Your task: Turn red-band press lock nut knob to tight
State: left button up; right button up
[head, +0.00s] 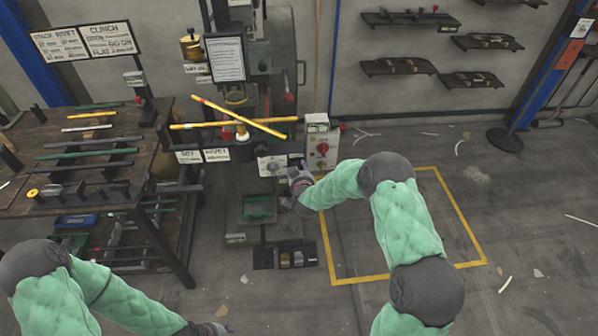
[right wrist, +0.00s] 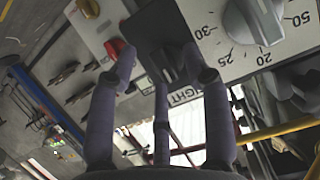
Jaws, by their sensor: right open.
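The press (head: 258,60) stands upright in the middle of the head view, with a numbered dial (head: 272,165) low on its front. My right gripper (head: 298,185) is at the right side of that dial panel. In the right wrist view a black knob (right wrist: 168,64) sits on a dark plate, beside a partly covered label ending in "IGHT". The open fingers (right wrist: 160,85) reach up toward the knob, with a gap between them; I cannot tell whether any finger touches it. My left gripper (head: 208,328) is only partly in view at the bottom edge, its fingers unclear.
A grey box with a red knob (head: 322,149) stands right of the panel. Yellow bars (head: 240,118) cross the press above the panel. A workbench (head: 150,135) with rods is at left. The yellow-outlined floor (head: 440,200) is mostly clear.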

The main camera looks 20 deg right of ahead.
jog(key=v, duration=1.2)
jog(key=shift+f, duration=0.1)
jog(key=s+a+f+n+g+y, duration=0.1)
jog(key=s+a+f+g+y, duration=0.15)
jog(key=s+a+f, duration=0.45)
jog(key=s+a+f+g+y, duration=0.2)
jog(key=s+f+g, duration=0.15)
jog(key=f, duration=0.45)
jog(key=s+a+f+g+y, duration=0.1)
jog(key=s+a+f+g, duration=0.2)
jog(key=s, duration=0.6)
jog(key=s+a+f+g+y+p, duration=0.1)
jog(key=s+a+f+g+y, duration=0.1)
jog(key=s, duration=0.7)
jog(key=shift+s+a+f+g+p, duration=0.35)
jog(key=shift+a+f+g, duration=0.35)
jog(key=shift+a+f, duration=0.3)
